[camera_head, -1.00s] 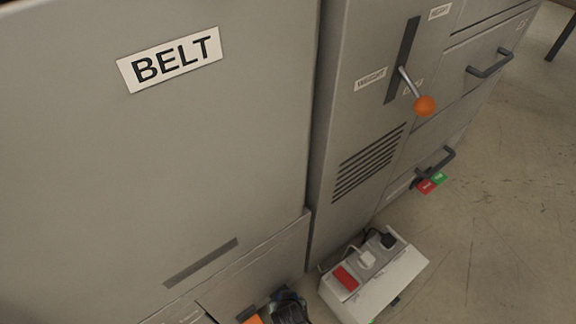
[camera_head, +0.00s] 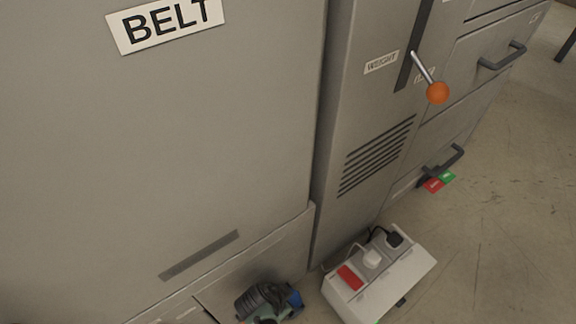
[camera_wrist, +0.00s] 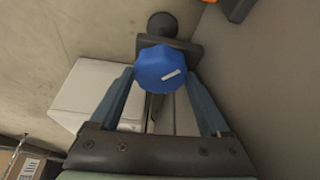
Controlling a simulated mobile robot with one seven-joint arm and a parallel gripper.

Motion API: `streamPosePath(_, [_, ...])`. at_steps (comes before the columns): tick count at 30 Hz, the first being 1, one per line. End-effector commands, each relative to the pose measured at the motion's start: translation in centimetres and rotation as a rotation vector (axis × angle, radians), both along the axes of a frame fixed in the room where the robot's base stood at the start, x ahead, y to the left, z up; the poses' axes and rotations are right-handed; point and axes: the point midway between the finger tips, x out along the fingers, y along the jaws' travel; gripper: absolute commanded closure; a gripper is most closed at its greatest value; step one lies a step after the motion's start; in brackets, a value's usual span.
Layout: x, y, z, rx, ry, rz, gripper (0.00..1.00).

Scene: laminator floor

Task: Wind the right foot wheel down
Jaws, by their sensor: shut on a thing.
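The foot wheel, a blue faceted knob (camera_wrist: 168,70) with a white mark on its face, shows in the wrist view. It sits in front of a dark bracket and a dark round part (camera_wrist: 165,25) at the machine's base. My gripper (camera_wrist: 161,74) is shut on the knob, with one blue finger at each side of it. In the head view the end of my arm (camera_head: 264,300) shows at the bottom edge, close against the lower panel of the BELT cabinet (camera_head: 220,120). The knob cannot be made out clearly there.
A white box with a red switch and plugs (camera_head: 378,278) stands on the floor right of my gripper. A lever with an orange ball (camera_head: 437,92) sticks out from the right cabinet. Red and green pedals (camera_head: 437,182) lie farther back. The floor at right is clear.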

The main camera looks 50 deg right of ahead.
Motion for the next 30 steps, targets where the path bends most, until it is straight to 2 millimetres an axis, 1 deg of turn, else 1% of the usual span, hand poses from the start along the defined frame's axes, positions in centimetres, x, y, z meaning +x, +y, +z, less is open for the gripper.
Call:
streamPosePath(9, [0.11,0.06,-0.15,0.004,-0.003,-0.101,0.75])
streamPosePath(23, [0.11,0.07,-0.14,0.004,-0.004,-0.112,0.75])
streamPosePath(24, [0.1,0.07,-0.14,0.004,-0.004,-0.112,0.18])
streamPosePath(26, [0.09,0.07,-0.13,0.003,-0.004,-0.111,0.07])
streamPosePath(27, [0.1,0.06,-0.13,0.003,-0.004,-0.111,0.0])
streamPosePath(30, [0.14,0.03,-0.09,0.002,-0.004,-0.111,0.0])
